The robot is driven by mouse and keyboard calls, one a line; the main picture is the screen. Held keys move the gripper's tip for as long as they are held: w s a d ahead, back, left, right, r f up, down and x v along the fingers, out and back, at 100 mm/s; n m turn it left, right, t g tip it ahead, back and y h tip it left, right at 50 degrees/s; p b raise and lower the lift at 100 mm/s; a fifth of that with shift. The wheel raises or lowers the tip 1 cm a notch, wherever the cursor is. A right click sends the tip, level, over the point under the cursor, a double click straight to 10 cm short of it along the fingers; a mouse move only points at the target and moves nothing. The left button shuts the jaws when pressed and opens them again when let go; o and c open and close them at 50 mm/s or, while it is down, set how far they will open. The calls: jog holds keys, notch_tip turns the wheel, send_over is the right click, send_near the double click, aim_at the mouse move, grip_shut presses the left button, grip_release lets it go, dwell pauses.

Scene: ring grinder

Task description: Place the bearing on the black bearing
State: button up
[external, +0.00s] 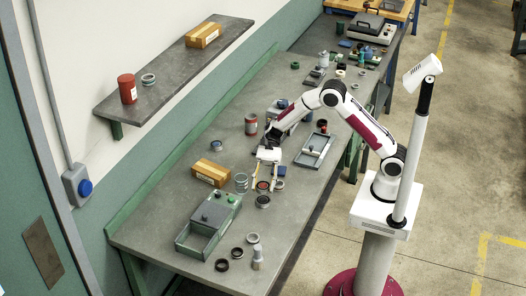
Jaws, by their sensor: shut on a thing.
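My gripper (264,187) points down over the middle of the workbench, its fingers around a small dark ring with a reddish middle, which I take for the bearing (262,185). Whether the bearing touches the bench is too small to tell. A black ring (263,201) lies on the bench just below the gripper in the picture. Two more dark rings, one black (222,265) and one (237,253) beside it, lie at the near end. I cannot tell which of these is the black bearing.
A cardboard box (210,173) and a coil spring (241,181) stand left of the gripper. A grey-green box (209,224) is nearer. A red can (251,124) stands behind, and a grey tray (315,150) lies to the right. Bare bench (165,222) shows at left.

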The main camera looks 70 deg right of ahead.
aim_at(263, 199)
jog(key=shift+f, duration=0.85)
jog(key=shift+f, duration=0.1)
jog(key=shift+f, duration=1.8)
jog(key=shift+f, duration=0.15)
jog(key=o, duration=1.3)
jog(key=shift+r, duration=0.2)
jog(key=v, duration=1.2)
